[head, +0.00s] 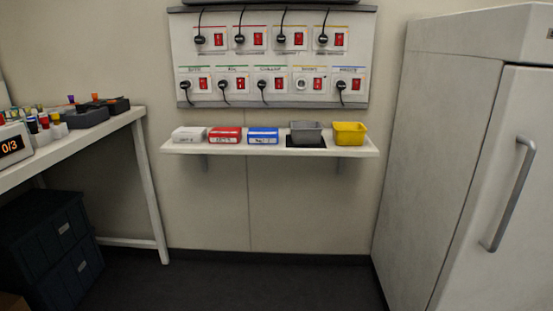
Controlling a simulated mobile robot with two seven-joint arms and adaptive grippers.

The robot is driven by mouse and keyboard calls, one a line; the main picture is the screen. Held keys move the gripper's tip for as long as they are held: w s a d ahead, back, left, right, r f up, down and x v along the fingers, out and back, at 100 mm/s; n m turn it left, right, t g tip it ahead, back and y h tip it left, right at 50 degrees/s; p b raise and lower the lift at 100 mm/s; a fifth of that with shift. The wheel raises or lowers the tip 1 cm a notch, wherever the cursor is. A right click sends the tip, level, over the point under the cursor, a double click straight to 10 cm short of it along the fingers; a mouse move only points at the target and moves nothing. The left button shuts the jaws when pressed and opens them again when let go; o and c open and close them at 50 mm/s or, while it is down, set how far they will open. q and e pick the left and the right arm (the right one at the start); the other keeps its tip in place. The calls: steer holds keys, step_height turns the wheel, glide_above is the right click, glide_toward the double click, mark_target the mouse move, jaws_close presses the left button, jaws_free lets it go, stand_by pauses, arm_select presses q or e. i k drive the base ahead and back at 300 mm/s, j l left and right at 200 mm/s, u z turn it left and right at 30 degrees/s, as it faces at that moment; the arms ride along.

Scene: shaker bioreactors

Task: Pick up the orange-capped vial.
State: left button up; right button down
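Several small capped vials stand on the white table at the left edge of the head view. A small orange cap (95,97) shows at the dark block (114,105) near the table's right end; it looks like the orange-capped vial, but it is too small to be sure. A purple-capped vial (71,99) stands to its left in another dark block (86,117). Red, blue, green and yellow caps are grouped farther left, by a white device (13,145) showing "0/3". Neither of my grippers is in view.
The white table (100,134) has dark crates (50,240) under it. A wall shelf (270,149) carries white, red and blue boxes and grey and yellow bins. A panel of switches and plugs (270,55) hangs above. A large white fridge (470,160) stands right. The middle floor is clear.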

mark_target(94, 95)
steer(key=j+u, duration=0.35)
steer(key=i+j+u, duration=0.1)
steer(key=u, duration=0.3)
steer(key=i+j+u, duration=0.15)
steer(key=u, duration=0.2)
steer(key=i+l, duration=0.1)
steer(key=l, duration=0.3)
steer(key=i+u, duration=0.05)
